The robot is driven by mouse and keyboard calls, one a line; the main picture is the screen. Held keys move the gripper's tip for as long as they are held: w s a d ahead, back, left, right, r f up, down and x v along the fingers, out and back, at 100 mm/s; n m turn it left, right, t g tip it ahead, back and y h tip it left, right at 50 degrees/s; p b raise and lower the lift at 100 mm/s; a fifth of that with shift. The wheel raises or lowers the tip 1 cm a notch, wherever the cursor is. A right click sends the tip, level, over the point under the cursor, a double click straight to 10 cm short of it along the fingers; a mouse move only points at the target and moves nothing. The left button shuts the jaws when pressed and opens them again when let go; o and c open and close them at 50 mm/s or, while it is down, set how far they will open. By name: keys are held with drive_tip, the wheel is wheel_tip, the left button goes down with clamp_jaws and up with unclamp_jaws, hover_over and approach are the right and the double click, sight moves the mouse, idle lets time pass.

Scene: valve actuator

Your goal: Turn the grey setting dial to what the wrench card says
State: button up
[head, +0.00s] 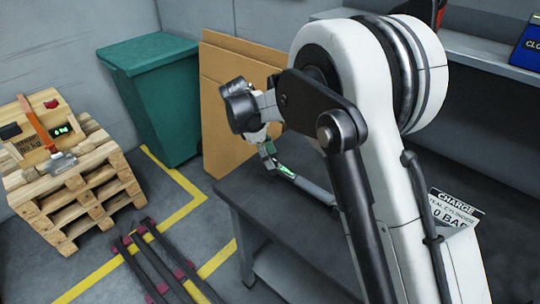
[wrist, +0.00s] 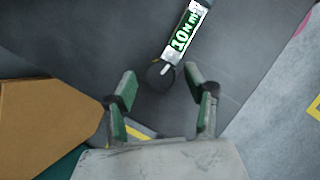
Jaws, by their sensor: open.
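A wrench lies on the dark bench top. In the wrist view its shaft carries a white label (wrist: 187,30) with a bright green field that appears to read 10 Nm, tilted. At the shaft's near end is a dark round dial (wrist: 160,76) with a short white mark pointing up and slightly right. My gripper (wrist: 161,88) is open, one finger on each side of the dial, with visible gaps and no contact that I can see. In the head view my gripper (head: 267,150) is over the bench's left end, by the wrench's grey shaft (head: 313,189). The dial is not clear there.
The bench (head: 262,215) is otherwise bare near the wrench. A CHARGE sign (head: 455,212) stands at right, partly behind my arm. Brown boards (head: 222,115) and a green bin (head: 155,95) stand behind. A wooden pallet stack (head: 75,190) and dark bars (head: 150,262) are on the floor at left.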

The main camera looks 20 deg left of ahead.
drive_tip(key=shift+f, duration=0.1)
drive_tip(key=shift+c, duration=0.5)
drive_tip(key=c, duration=1)
drive_tip(key=shift+c, duration=0.2)
drive_tip(key=m+b, duration=0.1)
drive_tip(key=m+g+b, duration=0.1)
drive_tip(key=m+b, duration=0.1)
drive_tip(key=shift+w+f+m, duration=0.1)
drive_tip(key=shift+f+m, duration=0.05)
drive_tip(key=shift+m, duration=0.15)
drive_tip(key=m+g+b, duration=0.1)
drive_tip(key=m, duration=0.1)
drive_tip(key=m+g+b, duration=0.1)
drive_tip(key=m, duration=0.1)
drive_tip(key=shift+w+d+m+y, duration=0.1)
drive_tip(key=shift+w+m+y, duration=0.05)
drive_tip(key=shift+m+y, duration=0.15)
drive_tip(key=m+b, duration=0.1)
drive_tip(key=m, duration=0.1)
drive_tip(key=m+g+b, duration=0.1)
drive_tip(key=m, duration=0.1)
drive_tip(key=shift+w+g+y, duration=0.1)
drive_tip(key=shift+g+y, duration=0.2)
drive_tip(key=shift+y, duration=0.1)
drive_tip(key=shift+d+m+g+y+b, duration=0.1)
drive_tip(key=shift+m+g+y+b, duration=0.45)
drive_tip(key=shift+m, duration=1.45)
